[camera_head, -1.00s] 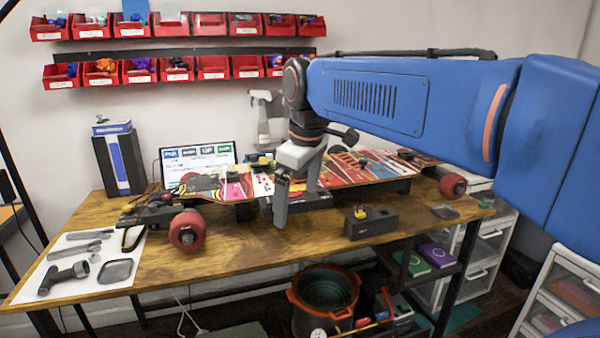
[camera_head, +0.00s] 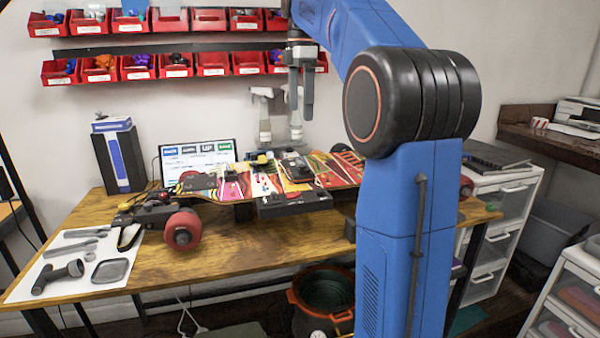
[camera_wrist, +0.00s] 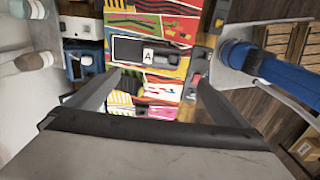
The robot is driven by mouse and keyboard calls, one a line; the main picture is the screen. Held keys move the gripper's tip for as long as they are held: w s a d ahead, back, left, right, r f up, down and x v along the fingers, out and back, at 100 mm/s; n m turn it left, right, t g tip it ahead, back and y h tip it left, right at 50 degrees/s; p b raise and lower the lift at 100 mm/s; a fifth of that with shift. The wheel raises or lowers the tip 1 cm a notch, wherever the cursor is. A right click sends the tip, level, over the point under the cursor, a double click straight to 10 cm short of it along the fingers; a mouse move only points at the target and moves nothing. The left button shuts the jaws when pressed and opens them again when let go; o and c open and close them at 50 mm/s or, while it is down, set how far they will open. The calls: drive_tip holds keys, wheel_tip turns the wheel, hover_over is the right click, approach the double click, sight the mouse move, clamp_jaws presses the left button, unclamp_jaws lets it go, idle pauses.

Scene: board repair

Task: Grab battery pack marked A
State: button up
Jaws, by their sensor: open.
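The battery pack marked A (camera_wrist: 128,49) is a dark block with a white "A" label. In the wrist view it lies on the colourful skateboard deck, ahead of the fingertips. In the head view a dark block (camera_head: 296,170) on the deck (camera_head: 322,172) looks like the same pack. My gripper (camera_head: 300,100) is raised well above the deck, pointing down. It also shows in the wrist view (camera_wrist: 159,79), its two fingers spread apart with nothing between them. The pack is apart from the fingers.
A black box (camera_head: 295,202) sits at the deck's front side. Spray bottles (camera_head: 265,120) stand behind the board near my gripper.

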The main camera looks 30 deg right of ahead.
hover_over(300, 161)
wheel_tip(300, 161, down, 12)
drive_tip(key=shift+d+r, duration=0.1)
drive_tip(key=shift+a+f, duration=0.2)
drive_tip(key=shift+f, duration=2.55)
drive_tip(key=shift+c, duration=0.6)
drive_tip(key=shift+r, duration=0.1)
drive_tip(key=c, duration=1.4)
